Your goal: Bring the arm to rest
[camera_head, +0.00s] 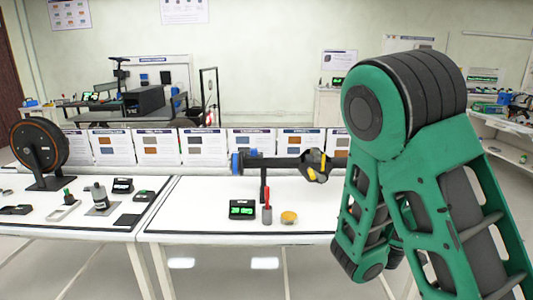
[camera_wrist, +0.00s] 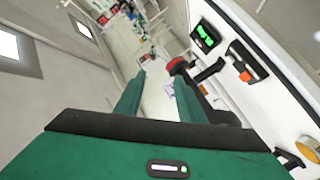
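My green and black arm fills the right of the head view, folded with its elbow up. The gripper end is hidden there behind the arm links. In the wrist view my gripper (camera_wrist: 161,76) shows two green fingers standing apart with nothing between them. I see no contact between the fingers and any object.
The white table (camera_head: 200,218) holds a small display (camera_head: 242,209), a red-handled tool (camera_head: 267,207), a yellow tin (camera_head: 289,217) and a stand with a dark horizontal tool (camera_head: 275,163). A left table carries a black wheel (camera_head: 38,146). Floor shows in front of the tables.

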